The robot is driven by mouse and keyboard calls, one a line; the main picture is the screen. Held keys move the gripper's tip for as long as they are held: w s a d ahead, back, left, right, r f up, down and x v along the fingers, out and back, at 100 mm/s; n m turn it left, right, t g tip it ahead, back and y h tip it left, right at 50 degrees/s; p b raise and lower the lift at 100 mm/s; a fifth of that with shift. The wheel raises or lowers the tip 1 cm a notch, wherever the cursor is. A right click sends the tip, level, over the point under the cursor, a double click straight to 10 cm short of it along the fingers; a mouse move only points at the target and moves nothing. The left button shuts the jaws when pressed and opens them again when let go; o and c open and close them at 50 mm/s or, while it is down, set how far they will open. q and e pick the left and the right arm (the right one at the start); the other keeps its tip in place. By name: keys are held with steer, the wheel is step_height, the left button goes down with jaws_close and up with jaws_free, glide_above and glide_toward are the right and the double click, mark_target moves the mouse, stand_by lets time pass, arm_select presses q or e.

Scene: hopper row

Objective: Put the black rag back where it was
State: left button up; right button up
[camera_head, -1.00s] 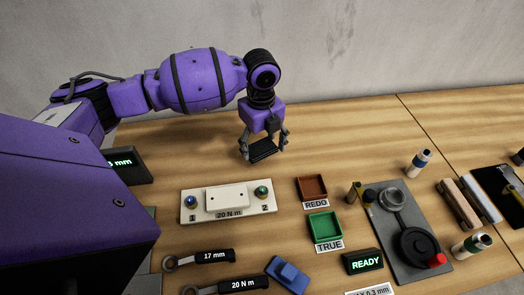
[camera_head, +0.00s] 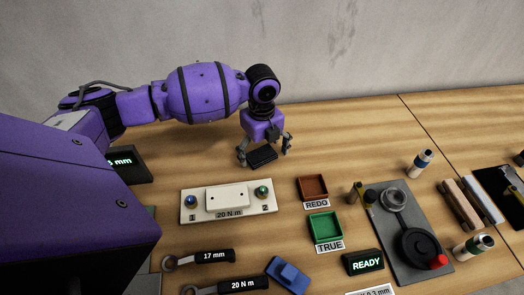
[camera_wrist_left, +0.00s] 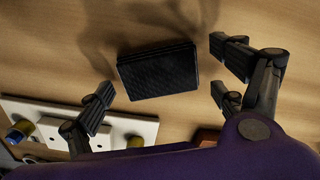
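The black rag (camera_head: 262,157) lies as a flat, folded-looking dark rectangle on the bare wood behind the white plate. It also shows in the left wrist view (camera_wrist_left: 157,70), with clear gaps to the fingers on both sides. My left gripper (camera_head: 264,155) is over the rag, its fingers spread wide and pointing down. In the left wrist view the open fingers (camera_wrist_left: 163,88) stand left and right of the rag and do not touch it. My right gripper is not in view.
The white plate (camera_head: 183,214) with a blue and a green knob stands in front of the rag. The brown REDO tray (camera_head: 313,200) and green TRUE tray (camera_head: 310,226) are to the right. A grey fixture (camera_head: 390,225) stands farther right. The wood behind the trays is clear.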

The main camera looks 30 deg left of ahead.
mark_target(262, 154)
arm_select(q)
steer(key=shift+r, duration=0.1)
step_height(262, 154, up, 12)
stand_by(0.6)
stand_by(0.4)
